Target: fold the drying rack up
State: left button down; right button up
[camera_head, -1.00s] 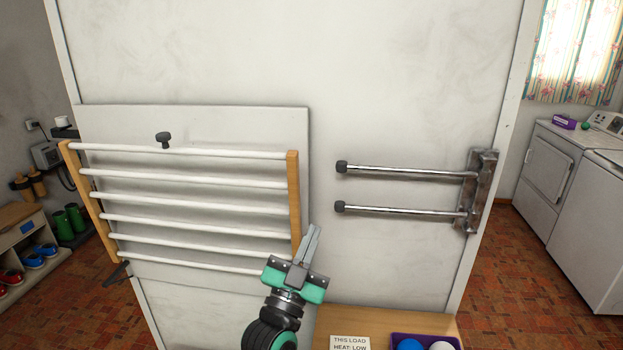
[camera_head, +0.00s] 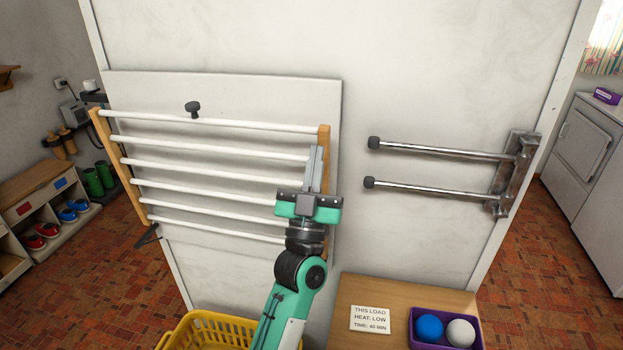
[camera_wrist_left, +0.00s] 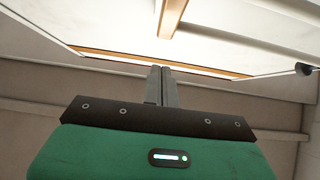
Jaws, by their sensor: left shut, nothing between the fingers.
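The drying rack (camera_head: 215,157) is mounted on a pale wall panel at the left in the head view. It has several white rods between two wooden side rails and stands tilted out from its white backboard. A black knob (camera_head: 193,108) sits on the backboard near the rack's top rod. My left gripper (camera_head: 316,150) is shut and empty, pointing up in front of the rack's right wooden rail, whose middle it hides. I cannot tell whether it touches the rail. The left wrist view shows the closed fingers (camera_wrist_left: 162,72) below a wooden bar. My right gripper is not in view.
Two metal bars (camera_head: 440,190) with black ends jut left from a wall bracket, right of the rack. Below are a wooden table (camera_head: 400,298) with a note card and a purple tray (camera_head: 443,343) of balls. A yellow basket (camera_head: 185,325) stands lower left.

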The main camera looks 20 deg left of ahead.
aim_at(323, 139)
pick_arm(q)
jog(key=shift+w+a+p, duration=0.1)
jog(key=shift+w+p, duration=0.4)
jog(key=shift+w, duration=1.3)
jog(key=shift+w+r+p, duration=0.35)
jog(key=shift+w+p, duration=0.25)
jog(key=w, duration=0.1)
jog(key=p, duration=0.1)
jog(key=w+g+p, duration=0.1)
jog(key=shift+w+a+r, duration=0.15)
jog(key=shift+w+r, duration=0.1)
jog(key=shift+w, duration=0.1)
jog(key=shift+s+r, duration=0.1)
jog(key=shift+s, duration=0.1)
jog(key=shift+w, duration=0.15)
jog(key=shift+f, duration=0.2)
